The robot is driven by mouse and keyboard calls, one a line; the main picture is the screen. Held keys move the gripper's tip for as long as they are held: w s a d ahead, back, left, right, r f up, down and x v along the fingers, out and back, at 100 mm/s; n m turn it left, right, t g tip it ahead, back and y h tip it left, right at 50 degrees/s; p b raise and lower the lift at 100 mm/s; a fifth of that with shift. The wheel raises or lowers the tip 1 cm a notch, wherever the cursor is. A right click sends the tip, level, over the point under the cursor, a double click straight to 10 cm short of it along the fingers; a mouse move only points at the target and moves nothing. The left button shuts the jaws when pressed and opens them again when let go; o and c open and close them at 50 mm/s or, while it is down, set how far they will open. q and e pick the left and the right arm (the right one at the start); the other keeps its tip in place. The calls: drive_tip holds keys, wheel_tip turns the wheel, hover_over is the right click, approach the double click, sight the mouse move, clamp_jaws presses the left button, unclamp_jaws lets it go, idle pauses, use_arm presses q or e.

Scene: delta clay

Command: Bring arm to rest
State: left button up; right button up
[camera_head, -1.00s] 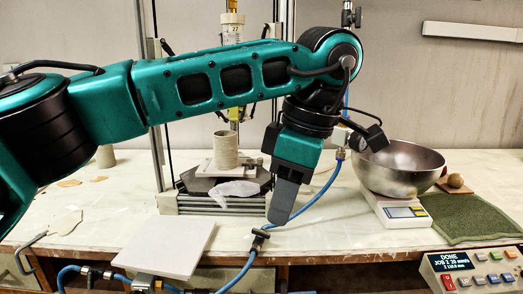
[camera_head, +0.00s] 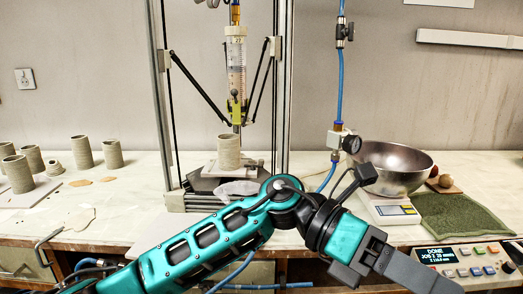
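My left arm comes in low from the left and crosses in front of the bench. It bends at a teal and black elbow, and my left gripper (camera_head: 425,275) points down to the lower right, in front of the bench's front edge. Its grey finger shows broadside as one flat shape, so I cannot tell whether it is open or shut. Nothing shows in it. My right arm and gripper are out of view.
A clay cylinder (camera_head: 229,151) stands on the printer's platform under the extruder tube (camera_head: 236,62). A metal bowl (camera_head: 395,166) sits on a scale (camera_head: 393,209) beside a green towel (camera_head: 462,218). A control box (camera_head: 466,262) is near the gripper. Several clay cylinders (camera_head: 83,152) stand at left.

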use_arm(q)
drive_tip(key=w+a+r+n+t+h+p, duration=0.1)
drive_tip(key=w+a+n+t+h, duration=0.1)
drive_tip(key=w+n+t+h, duration=0.35)
drive_tip(key=w+a+r+n+t+h, duration=0.2)
drive_tip(key=a+n+t+h, duration=0.1)
drive_tip(key=n+h, duration=0.55)
drive_tip(key=w+a+f+n+t+y+p, duration=0.1)
drive_tip(key=w+a+f+n+t+y, duration=0.4)
drive_tip(key=n+t, duration=0.6)
drive_tip(key=w+a+f+n+t+y, duration=0.2)
drive_tip(key=a+f+n+t+y, duration=0.6)
drive_tip(key=n, duration=0.5)
drive_tip(key=s+a+f+n+g+y+p, duration=0.1)
drive_tip(key=s+a+f+n+y, duration=0.1)
drive_tip(key=a+f+n+y, duration=0.35)
drive_tip(key=s+a+f+n+y, duration=0.1)
drive_tip(key=a+f+n+y, duration=0.15)
drive_tip(key=f, duration=0.55)
drive_tip(key=s+a+f+n+g+y, duration=0.3)
drive_tip(key=s+a+f+n+g, duration=0.2)
drive_tip(key=s+a+f, duration=0.4)
wheel_tip(320, 180, down, 2)
drive_tip(key=s+p, duration=0.1)
drive_tip(key=s, duration=0.2)
drive_tip(key=shift+a, duration=0.15)
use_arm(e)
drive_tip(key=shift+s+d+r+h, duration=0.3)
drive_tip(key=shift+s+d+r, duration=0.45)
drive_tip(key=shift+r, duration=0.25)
